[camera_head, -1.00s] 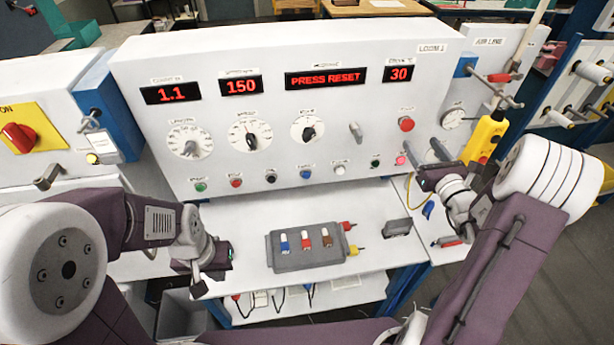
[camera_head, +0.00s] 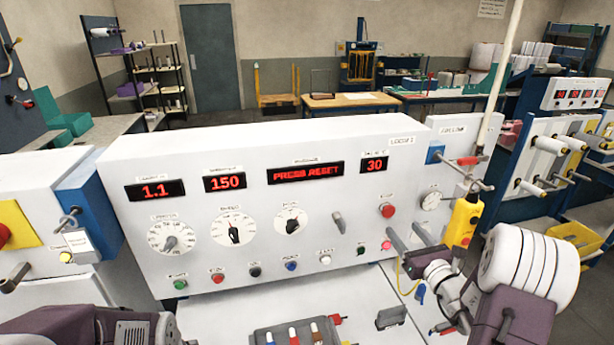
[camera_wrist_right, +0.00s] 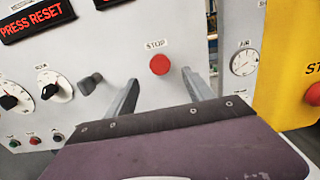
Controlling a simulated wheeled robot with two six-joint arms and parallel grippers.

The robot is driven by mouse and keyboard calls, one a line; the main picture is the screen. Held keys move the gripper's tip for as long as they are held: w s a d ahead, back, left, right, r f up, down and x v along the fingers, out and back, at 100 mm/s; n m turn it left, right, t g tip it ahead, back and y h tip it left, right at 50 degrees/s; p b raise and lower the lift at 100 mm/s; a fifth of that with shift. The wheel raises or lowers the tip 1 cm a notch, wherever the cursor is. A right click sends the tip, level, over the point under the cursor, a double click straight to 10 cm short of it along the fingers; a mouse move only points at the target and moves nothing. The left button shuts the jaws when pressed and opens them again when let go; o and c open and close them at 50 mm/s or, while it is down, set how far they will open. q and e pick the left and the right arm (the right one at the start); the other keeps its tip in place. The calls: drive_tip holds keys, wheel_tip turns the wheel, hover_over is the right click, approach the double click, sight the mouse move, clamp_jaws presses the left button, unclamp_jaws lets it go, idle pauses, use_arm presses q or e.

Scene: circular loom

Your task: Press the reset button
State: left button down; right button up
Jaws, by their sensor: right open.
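The loom's white control panel (camera_head: 130,225) has a display (camera_head: 305,172) reading PRESS RESET. Along its lower edge are green (camera_head: 180,284), red (camera_head: 217,279), black (camera_head: 255,272), blue (camera_head: 291,266) and white (camera_head: 325,260) push buttons. Their labels are too small to read, so I cannot tell which one is reset. My right gripper (camera_head: 410,237) is open and empty before the panel's lower right. In the right wrist view its fingers (camera_wrist_right: 160,80) point at the panel, spread below and either side of the red STOP button (camera_wrist_right: 160,64). My left gripper is out of view.
A yellow pendant box (camera_head: 463,222) hangs right of my right gripper. A pink-red knob (camera_head: 386,245) and a red button (camera_head: 387,210) sit near it. A grey block (camera_head: 283,335) with coloured pieces lies on the shelf below. The space before the button row looks clear.

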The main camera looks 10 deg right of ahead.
drive_tip(key=shift+c, duration=0.3)
clamp_jaws()
idle(1.6)
